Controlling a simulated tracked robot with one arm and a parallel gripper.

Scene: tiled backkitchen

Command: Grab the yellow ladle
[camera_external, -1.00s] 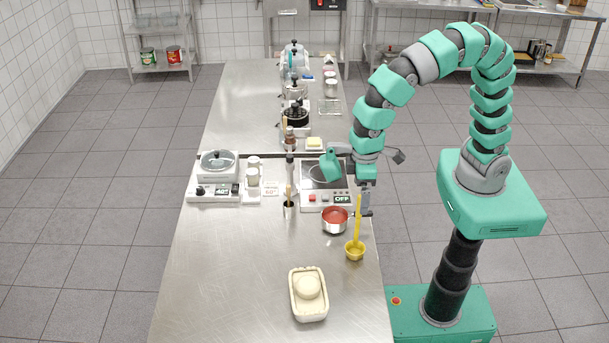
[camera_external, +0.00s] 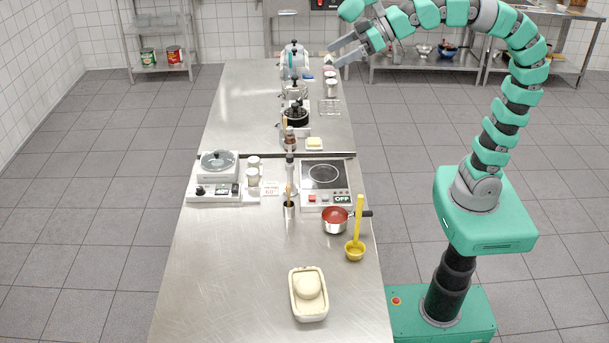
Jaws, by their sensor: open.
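The yellow ladle (camera_external: 358,228) stands near the right edge of the steel table. Its bowl (camera_external: 354,252) is at the bottom and its handle points up, close beside a small pan. I cannot tell what keeps it upright. My gripper (camera_external: 333,54) is raised at the top of the view, toward the far end of the table. Its fingers are apart and empty, pointing left, well away from the ladle.
The pan (camera_external: 335,222) with red contents stands left of the ladle, its dark handle pointing right. A hotplate (camera_external: 326,181) is behind it. A dish with dough (camera_external: 308,306) lies in front. The table's (camera_external: 235,270) front left is bare.

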